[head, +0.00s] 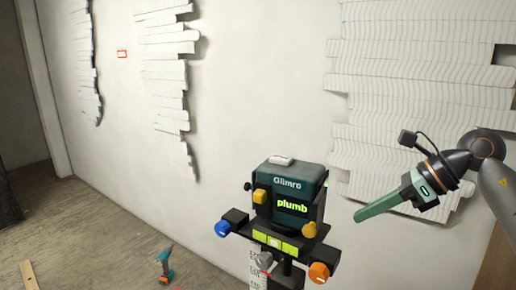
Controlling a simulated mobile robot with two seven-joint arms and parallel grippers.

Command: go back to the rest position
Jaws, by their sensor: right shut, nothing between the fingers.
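My right gripper (362,214) comes in from the right side of the head view. Its long green fingers are shut and empty, and they point down to the left in front of the wall. It hangs in the air to the right of a dark device, apart from it in the picture. My left gripper is not in view.
The dark green device (298,185), marked "Glimro" and "plumb", stands in the middle with coloured knobs. White slatted reliefs (425,85) cover parts of the pale wall (250,80). A teal cordless tool (165,262) and a wooden strip (28,275) are on the floor at left.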

